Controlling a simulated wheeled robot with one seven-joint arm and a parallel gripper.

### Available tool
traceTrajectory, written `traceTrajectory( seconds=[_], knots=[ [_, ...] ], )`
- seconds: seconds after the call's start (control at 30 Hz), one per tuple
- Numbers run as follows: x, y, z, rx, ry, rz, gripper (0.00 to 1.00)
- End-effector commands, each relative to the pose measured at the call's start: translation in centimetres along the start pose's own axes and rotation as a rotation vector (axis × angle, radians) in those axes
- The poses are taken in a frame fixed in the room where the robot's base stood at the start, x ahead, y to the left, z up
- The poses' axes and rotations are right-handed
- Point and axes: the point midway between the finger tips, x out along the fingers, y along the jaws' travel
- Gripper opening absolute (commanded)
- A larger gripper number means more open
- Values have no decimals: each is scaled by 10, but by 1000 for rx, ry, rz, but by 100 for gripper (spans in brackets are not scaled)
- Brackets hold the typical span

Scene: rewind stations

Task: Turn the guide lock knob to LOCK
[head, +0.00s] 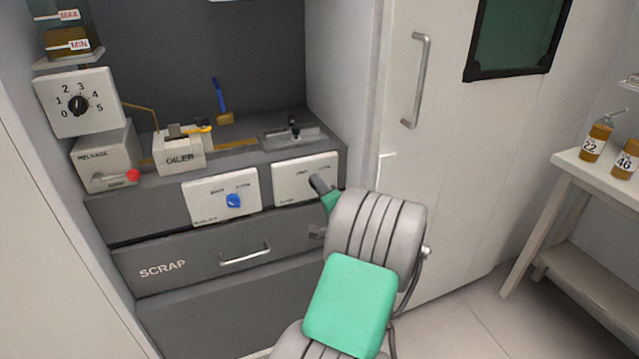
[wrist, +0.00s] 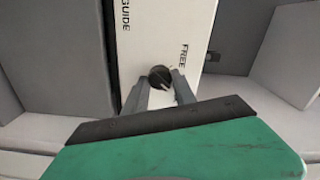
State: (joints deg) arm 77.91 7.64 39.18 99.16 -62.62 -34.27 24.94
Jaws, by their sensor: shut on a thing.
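The guide lock knob (wrist: 159,76) is a small dark round knob on a white panel in the wrist view. A pale mark shows on its lower right side. The panel (wrist: 148,38) reads GUIDE along its left edge and FREE on its right; no LOCK label can be read. My gripper (wrist: 161,84) has a finger on each side of the knob and is shut on it. In the head view my gripper (head: 319,186) is at the right white panel (head: 290,182) and hides the knob there.
A panel with a blue knob (head: 233,201) is just left. The SCRAP drawer (head: 190,265) with its handle is below. The OILER box (head: 180,152) and a red-tipped lever (head: 133,175) stand further left. A cabinet door with a long handle (head: 416,80) is on the right.

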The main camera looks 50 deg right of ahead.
Motion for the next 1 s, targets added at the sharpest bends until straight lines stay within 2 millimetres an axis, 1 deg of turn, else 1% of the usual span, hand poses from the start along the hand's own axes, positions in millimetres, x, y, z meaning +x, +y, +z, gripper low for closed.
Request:
traceTrajectory(
  seconds=[0.1,0.3,0.73,0.77,1.0],
  knots=[
    [0,0,0,49,-1,1,0],
    [0,1,1,93,-1,2,0],
    [0,1,1,103,-1,2,0],
    [0,1,1,102,-1,2,33],
    [0,1,0,101,-1,1,52]
  ],
)
